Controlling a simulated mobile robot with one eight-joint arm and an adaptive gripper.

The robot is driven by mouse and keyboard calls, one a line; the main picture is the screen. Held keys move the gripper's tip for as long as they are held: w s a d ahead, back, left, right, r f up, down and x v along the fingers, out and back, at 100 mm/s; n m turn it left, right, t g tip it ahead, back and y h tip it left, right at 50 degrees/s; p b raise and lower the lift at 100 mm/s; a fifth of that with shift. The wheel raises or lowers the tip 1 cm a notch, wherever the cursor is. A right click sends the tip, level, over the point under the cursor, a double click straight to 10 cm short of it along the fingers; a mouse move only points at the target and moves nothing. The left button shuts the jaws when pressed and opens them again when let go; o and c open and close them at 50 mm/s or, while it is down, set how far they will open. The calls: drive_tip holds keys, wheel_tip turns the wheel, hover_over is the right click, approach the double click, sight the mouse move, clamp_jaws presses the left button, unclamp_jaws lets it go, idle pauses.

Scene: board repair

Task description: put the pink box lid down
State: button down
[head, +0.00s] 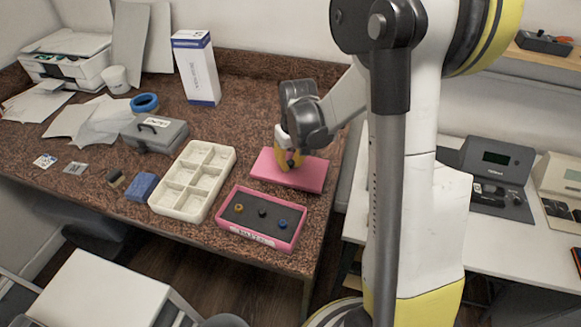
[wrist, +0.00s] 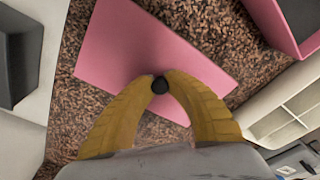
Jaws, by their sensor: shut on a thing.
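The pink box lid (head: 311,174) is a flat pink panel at the right part of the brown speckled table, just behind the open pink box (head: 262,217). My gripper (head: 291,162) is over the lid with its yellow fingers shut on the lid's small dark knob. In the wrist view the lid (wrist: 130,50) lies flat beyond the fingers, and the black knob (wrist: 159,85) sits between the fingertips. The lid looks at or very near the table top; I cannot tell whether it touches. The pink box has a dark inside with several small round parts.
A cream compartment tray (head: 181,215) stands left of the pink box. A blue block (head: 142,187), a grey toolbox (head: 155,134) and a blue tape roll (head: 145,103) are further left. A tall white box (head: 196,68) stands at the back. The table's right edge is close to the lid.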

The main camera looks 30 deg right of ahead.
sight(293, 171)
drive_tip(key=shift+f, duration=0.1)
drive_tip(key=shift+f, duration=0.15)
drive_tip(key=c, duration=1.4)
unclamp_jaws()
wheel_tip(293, 171, up, 12)
drive_tip(key=s+p, duration=0.2)
drive_tip(key=p, duration=0.3)
drive_tip(key=s+a+r+t, duration=0.2)
drive_tip(key=s+a+r, duration=0.3)
drive_tip(key=s, duration=0.2)
drive_tip(key=s+a+r+t, duration=0.3)
drive_tip(key=s+a+r, duration=0.1)
drive_tip(key=s, duration=0.4)
drive_tip(key=shift+a+r+t, duration=0.3)
drive_tip(key=shift+a+r, duration=0.05)
drive_tip(key=shift+a, duration=0.5)
